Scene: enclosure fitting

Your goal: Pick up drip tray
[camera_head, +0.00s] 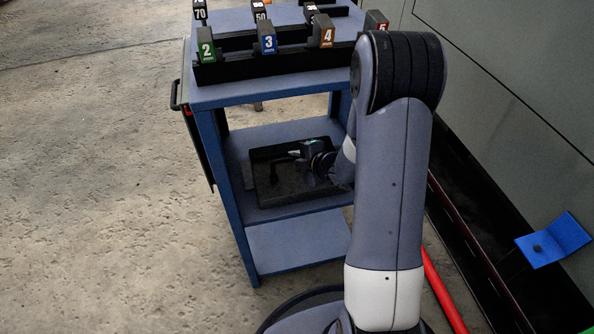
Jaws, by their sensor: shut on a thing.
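The drip tray (264,183) is a black, shallow, rimmed tray on the middle shelf (237,138) of the blue cart. My gripper (292,158) is over the tray, reaching in from the right, and is small and dark against it. It appears shut on a dark part of the tray, though the exact contact is hard to make out. My arm hides the tray's right side. I cannot tell whether the tray is lifted off the shelf.
The blue cart (235,210) has uprights around the shelf and a top above it. Numbered blocks, including green 2 (206,46), blue 3 (267,40) and orange 4 (327,33), stand in black racks on top. A grey cabinet wall (520,70) and blue bracket (553,241) are right. Floor at left is clear.

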